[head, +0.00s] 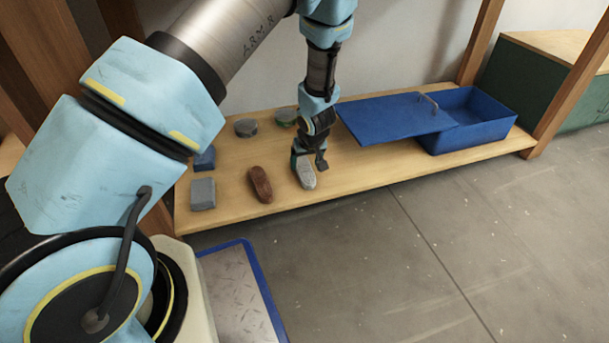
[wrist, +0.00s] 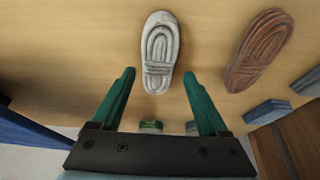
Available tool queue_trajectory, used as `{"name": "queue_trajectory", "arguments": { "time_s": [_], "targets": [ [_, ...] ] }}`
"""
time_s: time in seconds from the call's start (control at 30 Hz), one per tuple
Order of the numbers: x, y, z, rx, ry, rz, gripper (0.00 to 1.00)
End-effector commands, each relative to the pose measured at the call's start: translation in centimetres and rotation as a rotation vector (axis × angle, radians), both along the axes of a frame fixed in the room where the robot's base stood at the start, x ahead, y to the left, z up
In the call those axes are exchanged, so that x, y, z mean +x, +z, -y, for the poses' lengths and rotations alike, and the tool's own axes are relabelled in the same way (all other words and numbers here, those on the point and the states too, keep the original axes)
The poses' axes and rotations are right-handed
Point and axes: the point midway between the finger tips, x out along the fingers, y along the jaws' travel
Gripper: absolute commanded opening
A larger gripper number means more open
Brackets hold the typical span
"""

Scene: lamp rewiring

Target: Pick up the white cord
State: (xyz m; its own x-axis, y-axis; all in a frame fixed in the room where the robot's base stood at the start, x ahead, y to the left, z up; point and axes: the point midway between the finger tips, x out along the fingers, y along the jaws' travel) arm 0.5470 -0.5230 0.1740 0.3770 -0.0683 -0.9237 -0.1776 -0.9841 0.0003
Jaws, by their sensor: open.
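The white cord (head: 308,179) is a pale grey-white oblong coil lying on the wooden shelf near its front edge. In the wrist view the white cord (wrist: 160,45) lies upright in the picture at the top middle. My gripper (head: 309,161) is over it, pointing down. In the wrist view my gripper (wrist: 159,75) has its two green fingers spread apart, with the cord's near end between or just past the tips. The gap in height between fingers and cord is hard to judge. Nothing is held.
A brown cord (head: 260,185) lies to the left on the shelf (head: 370,177). A grey block (head: 203,194), a blue block (head: 205,159) and two round tins, one at the back left (head: 246,128), sit nearby. A blue box (head: 478,133) with its lid (head: 385,117) shifted left stands on the right.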

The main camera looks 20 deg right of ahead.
Motion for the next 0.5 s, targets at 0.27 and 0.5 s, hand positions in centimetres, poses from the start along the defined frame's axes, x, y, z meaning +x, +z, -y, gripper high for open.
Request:
{"name": "queue_trajectory", "arguments": {
  "time_s": [0.27, 0.5],
  "targets": [
    [1.6, -3.7, 0.6, -0.001, -0.001, 0.0, 0.78],
    [1.8, -3.8, 0.6, -0.001, 0.0, 0.0, 0.78]
  ]
}}
